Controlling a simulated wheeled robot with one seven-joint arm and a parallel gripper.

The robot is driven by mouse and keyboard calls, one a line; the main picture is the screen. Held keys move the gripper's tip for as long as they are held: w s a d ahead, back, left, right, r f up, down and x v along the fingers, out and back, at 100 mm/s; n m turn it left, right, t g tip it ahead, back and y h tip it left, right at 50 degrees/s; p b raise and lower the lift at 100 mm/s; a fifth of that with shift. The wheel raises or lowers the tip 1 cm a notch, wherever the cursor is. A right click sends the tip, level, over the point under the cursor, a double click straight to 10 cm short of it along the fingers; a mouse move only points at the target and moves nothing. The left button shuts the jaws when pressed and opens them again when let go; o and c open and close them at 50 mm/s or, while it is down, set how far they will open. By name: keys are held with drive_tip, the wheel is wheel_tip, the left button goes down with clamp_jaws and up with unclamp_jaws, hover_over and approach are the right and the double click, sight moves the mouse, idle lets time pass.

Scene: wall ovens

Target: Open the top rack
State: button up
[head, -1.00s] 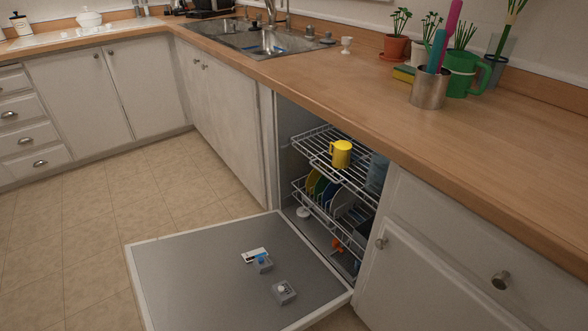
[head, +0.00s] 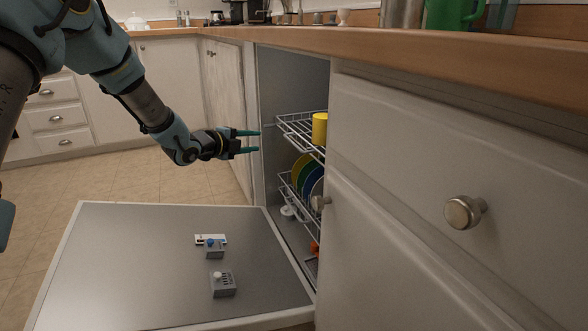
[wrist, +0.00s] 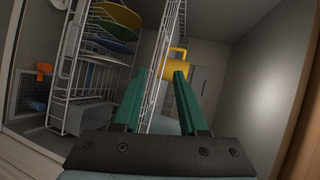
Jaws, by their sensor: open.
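The dishwasher stands open, and its top rack (head: 292,127) is a wire shelf holding a yellow mug (head: 319,128). My gripper (head: 258,141) is open and empty, pointing right toward the front of the top rack with a small gap in the head view. In the wrist view the scene is turned sideways. The top rack (wrist: 172,45) runs up the picture, and its wires show between and beyond my green fingers (wrist: 160,78). The yellow mug (wrist: 175,68) is beyond the fingertips. I cannot tell whether a finger touches the rack.
The lower rack (head: 287,190) holds several coloured plates (head: 301,172). The lowered door (head: 150,265) lies flat below my arm, with dispenser parts (head: 222,283) on it. A cabinet (head: 400,230) with knobs closes off the right. The counter (head: 450,60) is above.

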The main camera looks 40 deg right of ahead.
sight(293, 144)
drive_tip(key=s+d+f+m+b, duration=0.1)
drive_tip(key=d, duration=0.3)
drive_tip(key=s+d+f+g+b, duration=0.1)
drive_tip(key=d+f, duration=0.1)
drive_tip(key=d, duration=0.3)
drive_tip(key=s+d+f+m+h+b, duration=0.1)
drive_tip(key=d, duration=0.4)
drive_tip(key=shift+f+m+g, duration=0.15)
drive_tip(key=shift+m+g, duration=0.15)
drive_tip(key=shift+g, duration=0.1)
drive_tip(key=shift+c, duration=0.2)
clamp_jaws()
idle(0.6)
